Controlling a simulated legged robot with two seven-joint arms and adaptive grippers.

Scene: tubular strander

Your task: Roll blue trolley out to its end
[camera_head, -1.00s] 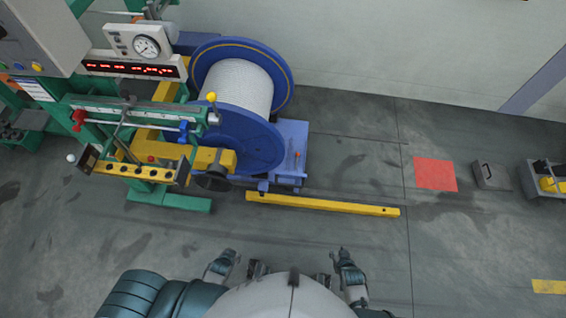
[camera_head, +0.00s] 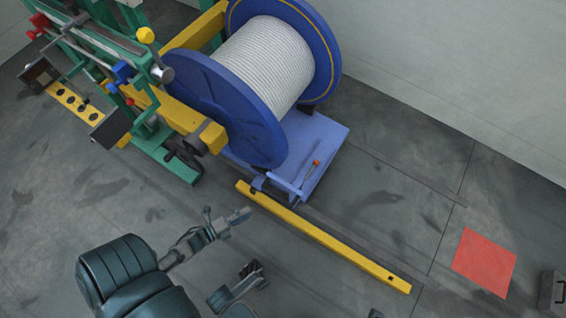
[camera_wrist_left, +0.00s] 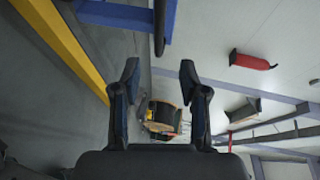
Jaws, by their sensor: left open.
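The blue trolley (camera_head: 329,144) stands on the floor under a large blue reel (camera_head: 232,112) wound with white rope. A thin bar with a red tip (camera_head: 316,163) rises at its near side. A yellow floor rail (camera_head: 335,243) runs along its front. My left gripper (camera_head: 243,214) is in front of the trolley, on the near side of the rail, apart from both. In the left wrist view its two fingers (camera_wrist_left: 157,80) are spread with nothing between them. Blue bars (camera_wrist_left: 120,14), seemingly the trolley's, show beyond them.
The green and yellow machine frame (camera_head: 150,90) stands at left, close to the reel. A red floor mark (camera_head: 485,261) lies at right, with open floor between it and the trolley. A wall (camera_head: 450,70) bounds the back. A red extinguisher (camera_wrist_left: 252,60) shows in the wrist view.

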